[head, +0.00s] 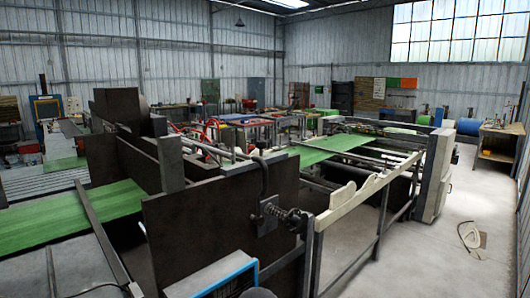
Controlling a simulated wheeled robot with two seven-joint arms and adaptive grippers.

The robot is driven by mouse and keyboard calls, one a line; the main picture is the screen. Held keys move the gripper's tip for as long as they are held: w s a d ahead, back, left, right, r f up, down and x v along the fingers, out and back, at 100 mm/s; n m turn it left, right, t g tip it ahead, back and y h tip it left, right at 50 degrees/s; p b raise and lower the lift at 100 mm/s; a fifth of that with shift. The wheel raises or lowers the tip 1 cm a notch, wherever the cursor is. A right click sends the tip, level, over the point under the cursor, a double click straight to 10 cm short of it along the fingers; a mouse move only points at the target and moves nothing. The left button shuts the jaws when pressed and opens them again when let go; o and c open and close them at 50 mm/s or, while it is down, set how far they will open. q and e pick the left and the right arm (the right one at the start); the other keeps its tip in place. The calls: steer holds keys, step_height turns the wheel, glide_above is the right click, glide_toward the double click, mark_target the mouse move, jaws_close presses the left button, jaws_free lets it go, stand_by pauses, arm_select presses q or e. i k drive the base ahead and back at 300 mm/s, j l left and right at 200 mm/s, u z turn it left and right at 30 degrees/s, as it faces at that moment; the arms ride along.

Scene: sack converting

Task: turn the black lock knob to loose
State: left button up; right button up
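No black lock knob can be made out with certainty. A dark threaded or spring-like rod (288,213) sticks out to the right of a grey bracket (267,214) on the near end of the machine. A small dark end piece (307,222) sits at the rod's right end, against the pale side rail; it is too small to tell whether it is the knob or how it is set. Neither of my grippers is in view.
A large dark panel (205,236) stands left of the bracket. A blue-edged box (213,279) is low in front. Green sheet lies on the machine at left (70,220) and behind (340,143).

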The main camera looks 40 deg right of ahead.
mark_target(259, 144)
steer(key=i+l, duration=0.1)
steer(key=l, duration=0.15)
steer(key=i+l+z, duration=0.1)
steer(key=i+l, duration=0.1)
steer(key=l, duration=0.3)
steer(key=i+l+z, duration=0.1)
steer(key=l, duration=0.3)
steer(key=i+l, duration=0.1)
steer(key=l, duration=0.25)
steer(key=i+l+z, duration=0.1)
steer(key=l, duration=0.3)
steer(key=i+l, duration=0.1)
steer(key=l, duration=0.3)
steer(key=i+l+z, duration=0.1)
steer(key=l, duration=0.25)
steer(key=l+u, duration=0.55)
steer(key=l, duration=0.15)
